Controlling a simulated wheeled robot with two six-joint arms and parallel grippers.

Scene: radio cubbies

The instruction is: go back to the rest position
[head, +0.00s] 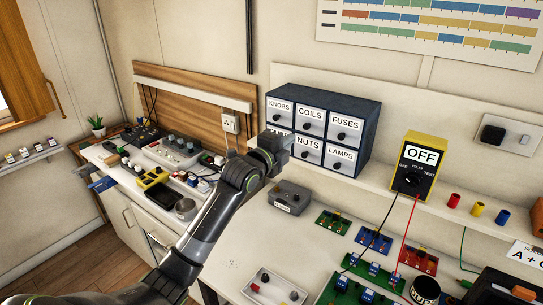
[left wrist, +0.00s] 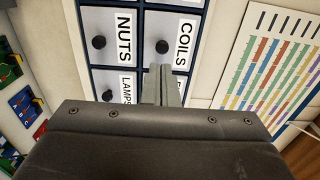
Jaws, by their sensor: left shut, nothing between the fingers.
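My left gripper (head: 284,140) is shut and empty. It is raised in front of the lower left part of the dark blue drawer cabinet (head: 372,125). In the left wrist view its closed fingers (left wrist: 162,85) point toward the white drawer fronts, and the cabinet fills the upper middle, turned in the picture. The labels KNOBS, COILS, FUSES, NUTS and LAMPS show in the head view. The drawers I can see look shut. The lower left drawer is hidden behind the gripper. I cannot tell whether the fingers touch the cabinet. My right gripper is not in view.
A yellow meter reading OFF (head: 418,166) stands right of the cabinet, with leads running down. A grey box (head: 289,198), several circuit boards (head: 334,222) and a white tray (head: 273,290) lie on the bench. A left side bench carries a phone-like black slab (head: 163,195) and small parts.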

